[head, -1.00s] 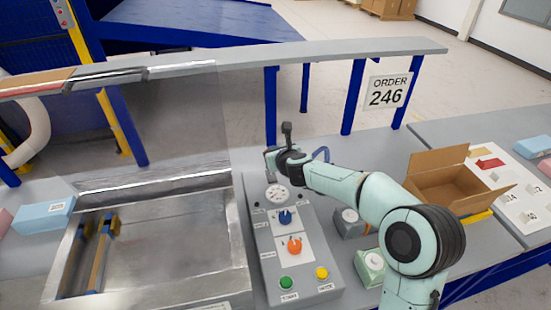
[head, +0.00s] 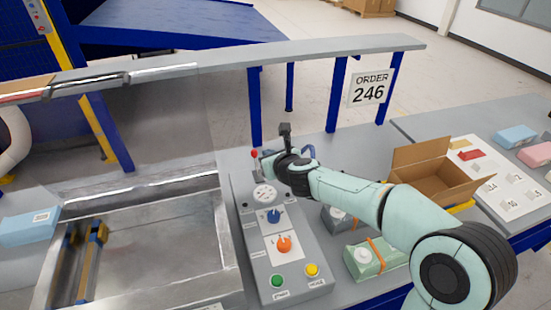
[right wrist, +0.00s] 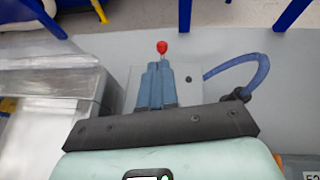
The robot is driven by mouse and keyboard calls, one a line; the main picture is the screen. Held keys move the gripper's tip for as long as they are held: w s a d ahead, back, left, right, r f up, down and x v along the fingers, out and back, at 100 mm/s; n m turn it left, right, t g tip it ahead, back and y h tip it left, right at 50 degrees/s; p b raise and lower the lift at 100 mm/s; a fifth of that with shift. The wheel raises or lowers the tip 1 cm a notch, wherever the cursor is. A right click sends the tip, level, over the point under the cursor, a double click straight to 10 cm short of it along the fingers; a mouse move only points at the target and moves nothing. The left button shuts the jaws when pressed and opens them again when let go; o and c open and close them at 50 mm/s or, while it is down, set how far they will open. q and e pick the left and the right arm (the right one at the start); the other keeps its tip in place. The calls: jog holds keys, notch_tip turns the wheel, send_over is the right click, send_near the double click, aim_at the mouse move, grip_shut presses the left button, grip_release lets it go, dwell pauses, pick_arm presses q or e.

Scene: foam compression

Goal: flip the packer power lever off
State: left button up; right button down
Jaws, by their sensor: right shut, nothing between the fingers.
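The power lever with its red knob (head: 254,154) stands up at the far end of the grey control panel (head: 245,225) in the head view. In the right wrist view the red knob (right wrist: 162,47) shows just beyond the fingertips, on a thin pale stem. My right gripper (head: 267,165) is shut and empty, close beside the lever on its right in the head view. Its blue-grey fingers (right wrist: 157,72) hide the lever's lower part in the wrist view, and I cannot tell whether they touch it. My left gripper is not in view.
The panel has a gauge (head: 264,195), a blue knob (head: 271,216), an orange knob (head: 284,244), a green button (head: 277,281) and a yellow button (head: 312,270). A metal-walled bay (head: 150,290) lies left. An open carton (head: 425,185) and a green package (head: 375,258) stand right.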

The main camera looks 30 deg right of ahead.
jog(key=v, duration=0.4)
jog(key=shift+s+r+p, duration=0.2)
jog(key=shift+s+p, duration=0.05)
jog(key=shift+p, duration=0.15)
